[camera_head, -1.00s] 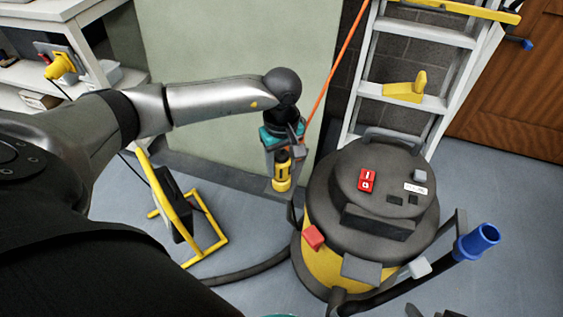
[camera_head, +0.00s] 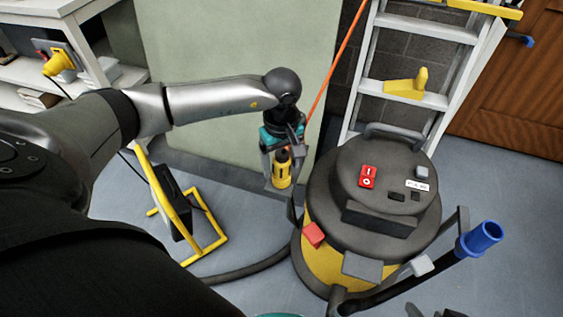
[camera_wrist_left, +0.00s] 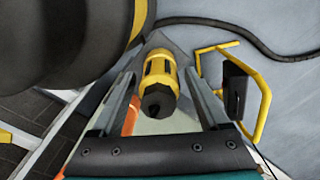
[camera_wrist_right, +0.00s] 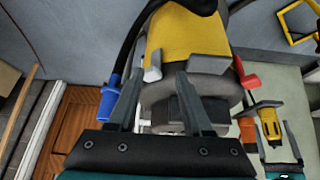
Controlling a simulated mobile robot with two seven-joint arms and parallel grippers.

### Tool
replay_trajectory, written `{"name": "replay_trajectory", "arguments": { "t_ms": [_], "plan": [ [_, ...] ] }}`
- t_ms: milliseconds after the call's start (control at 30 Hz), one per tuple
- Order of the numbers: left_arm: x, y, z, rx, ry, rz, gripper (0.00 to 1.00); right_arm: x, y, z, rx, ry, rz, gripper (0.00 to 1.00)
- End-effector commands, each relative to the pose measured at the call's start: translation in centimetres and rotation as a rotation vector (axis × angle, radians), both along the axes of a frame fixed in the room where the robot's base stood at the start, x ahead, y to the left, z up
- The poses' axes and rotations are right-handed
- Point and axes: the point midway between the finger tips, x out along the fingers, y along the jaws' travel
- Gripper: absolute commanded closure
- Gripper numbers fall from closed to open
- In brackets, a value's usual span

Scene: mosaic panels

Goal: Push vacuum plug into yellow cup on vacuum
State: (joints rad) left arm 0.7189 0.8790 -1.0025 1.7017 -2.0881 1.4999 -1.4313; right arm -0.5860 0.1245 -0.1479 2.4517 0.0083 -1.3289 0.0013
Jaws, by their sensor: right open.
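The vacuum (camera_head: 385,165) stands on the floor at the right, with a dark round top and a yellow lower body. Beside its left side is the yellow cup (camera_head: 282,175), with the black plug (camera_head: 283,157) at its upper end. How deep the plug sits I cannot tell. My left gripper (camera_head: 281,178) is around the cup from above. In the left wrist view the cup (camera_wrist_left: 160,68) and plug (camera_wrist_left: 158,98) lie between its spread fingers, with gaps on both sides. My right gripper (camera_wrist_right: 160,92) is open and empty, facing the vacuum's yellow body (camera_wrist_right: 187,40).
A blue hose end (camera_head: 479,240) sticks up at the vacuum's right. A stepladder (camera_head: 420,60) stands behind it. A pale panel (camera_head: 225,75) is behind my left arm.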

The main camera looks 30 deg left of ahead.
Motion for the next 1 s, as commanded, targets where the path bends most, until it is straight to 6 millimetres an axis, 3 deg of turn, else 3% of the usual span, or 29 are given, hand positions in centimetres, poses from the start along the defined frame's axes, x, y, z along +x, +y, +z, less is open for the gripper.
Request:
{"name": "replay_trajectory", "arguments": {
  "t_ms": [300,467,1000],
  "plan": [
    [0.0,0.0,0.0,0.001,0.001,0.0,0.14,0.0,0.0,0.0,0.0,0.0,0.0,0.5],
    [0.0,0.0,1.4,0.0,-0.001,-0.001,0.14,0.0,0.0,0.8,0.0,0.0,0.0,0.5],
    [0.0,0.0,13.1,0.001,-0.003,0.0,0.14,0.0,0.0,6.1,0.0,0.0,0.0,0.5]
  ]
}}
